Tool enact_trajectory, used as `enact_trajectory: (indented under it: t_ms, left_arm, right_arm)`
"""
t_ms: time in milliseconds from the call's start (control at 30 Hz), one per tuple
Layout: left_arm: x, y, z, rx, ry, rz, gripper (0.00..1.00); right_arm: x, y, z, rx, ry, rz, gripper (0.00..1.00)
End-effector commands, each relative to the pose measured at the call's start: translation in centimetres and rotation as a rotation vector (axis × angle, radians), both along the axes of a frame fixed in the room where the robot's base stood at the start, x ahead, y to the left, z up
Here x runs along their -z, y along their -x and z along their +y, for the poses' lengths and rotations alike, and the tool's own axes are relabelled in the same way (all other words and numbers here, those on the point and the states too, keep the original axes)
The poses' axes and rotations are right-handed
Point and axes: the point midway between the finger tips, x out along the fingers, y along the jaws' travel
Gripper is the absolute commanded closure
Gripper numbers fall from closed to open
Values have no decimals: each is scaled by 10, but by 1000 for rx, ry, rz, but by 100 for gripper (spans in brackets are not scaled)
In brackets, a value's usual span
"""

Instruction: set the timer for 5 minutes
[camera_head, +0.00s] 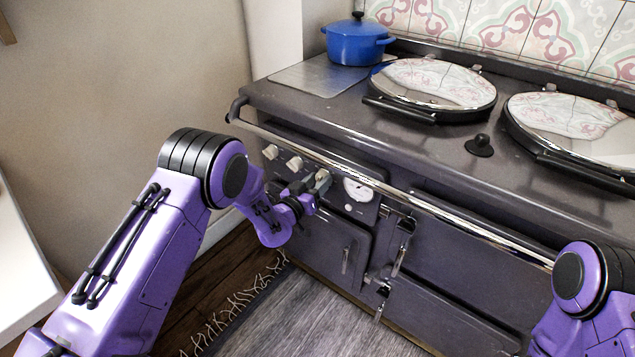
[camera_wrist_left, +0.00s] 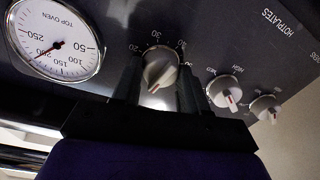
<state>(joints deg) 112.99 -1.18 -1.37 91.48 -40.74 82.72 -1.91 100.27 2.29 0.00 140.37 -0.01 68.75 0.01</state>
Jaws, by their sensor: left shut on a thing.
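The timer knob (camera_wrist_left: 161,66) is a pale round knob on the dark range front, with small numbers around its upper side in the left wrist view. A pale mark shows at its lower edge; the exact setting is too small to read. My left gripper (camera_wrist_left: 158,84) has one dark finger on each side of this knob and is shut on it. In the head view my left gripper (camera_head: 320,182) reaches the control panel just left of the white gauge and hides the timer knob. My right arm shows at the lower right; its gripper is out of view.
Two more knobs, (camera_head: 270,151) and (camera_head: 294,163), sit left of the gripper. The TOP OVEN gauge (camera_wrist_left: 55,38) is close beside it. A metal rail (camera_head: 410,198) runs above the panel. A blue pot (camera_head: 356,42) stands on the range (camera_head: 420,140).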

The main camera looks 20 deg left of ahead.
Motion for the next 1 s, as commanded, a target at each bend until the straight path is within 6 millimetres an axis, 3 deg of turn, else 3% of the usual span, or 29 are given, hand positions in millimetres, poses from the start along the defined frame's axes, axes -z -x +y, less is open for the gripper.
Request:
enact_trajectory:
  t_ms: [533,567,600,900,1000]
  left_arm:
    - [0,0,0,-1,0,-1,87]
    - [0,0,0,-1,0,-1,47]
    - [0,0,0,-1,0,-1,34]
    - [0,1,0,0,0,0,32]
    - [0,10,3,0,0,1,32]
  right_arm:
    - [0,0,0,0,0,0,57]
    - [0,0,0,0,0,0,57]
    - [0,0,0,0,0,0,57]
    - [0,0,0,0,0,0,57]
    - [0,0,0,0,0,0,57]
